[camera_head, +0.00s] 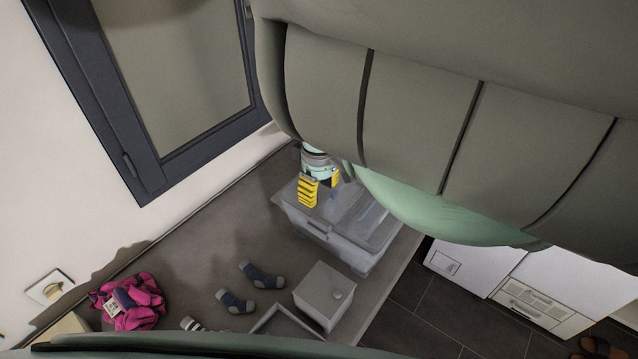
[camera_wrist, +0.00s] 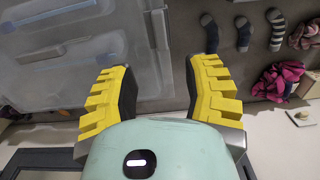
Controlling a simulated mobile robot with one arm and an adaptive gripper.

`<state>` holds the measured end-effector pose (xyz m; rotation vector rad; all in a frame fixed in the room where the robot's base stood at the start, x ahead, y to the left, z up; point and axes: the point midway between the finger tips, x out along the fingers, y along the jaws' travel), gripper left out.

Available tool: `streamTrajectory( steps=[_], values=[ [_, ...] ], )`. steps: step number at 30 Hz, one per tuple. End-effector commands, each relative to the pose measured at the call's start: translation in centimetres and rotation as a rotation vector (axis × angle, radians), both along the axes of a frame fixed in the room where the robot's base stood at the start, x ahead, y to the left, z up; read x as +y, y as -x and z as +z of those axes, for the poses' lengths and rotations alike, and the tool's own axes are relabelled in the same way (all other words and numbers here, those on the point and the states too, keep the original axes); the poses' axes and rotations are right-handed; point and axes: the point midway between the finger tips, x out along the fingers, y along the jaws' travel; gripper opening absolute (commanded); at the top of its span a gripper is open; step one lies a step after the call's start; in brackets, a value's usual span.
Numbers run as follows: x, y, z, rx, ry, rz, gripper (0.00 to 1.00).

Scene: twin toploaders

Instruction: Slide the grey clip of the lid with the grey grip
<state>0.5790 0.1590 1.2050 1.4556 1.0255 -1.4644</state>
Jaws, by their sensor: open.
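A translucent grey box with a flat lid (camera_head: 356,212) stands on the grey surface in the head view. A small grey piece (camera_head: 314,229) sits on its near side below the rim; I cannot tell whether it is the clip or a handle. The grey grip is not clearly made out. My gripper (camera_head: 322,190) is at the lid's left part, with yellow fingers apart. In the wrist view the lid (camera_wrist: 60,60) fills the upper left. My gripper (camera_wrist: 166,75) is open there, its fingers on either side of the box's edge, nothing held. Contact cannot be told.
Dark socks (camera_head: 262,276) and a pink garment (camera_head: 130,302) lie to the left. A window frame (camera_head: 150,170) is behind. My arm hides the upper right.

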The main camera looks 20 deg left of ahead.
Motion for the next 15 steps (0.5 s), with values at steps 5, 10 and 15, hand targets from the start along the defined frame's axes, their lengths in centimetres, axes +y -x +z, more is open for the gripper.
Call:
streamTrajectory(
  steps=[5,10,15],
  values=[
    [0.00,-0.18,0.98,-0.006,0.000,0.001,0.48],
    [0.04,-0.14,1.25,-0.006,-0.002,-0.001,0.48],
    [0.05,-0.12,1.26,-0.005,-0.002,-0.001,0.48]
  ],
)
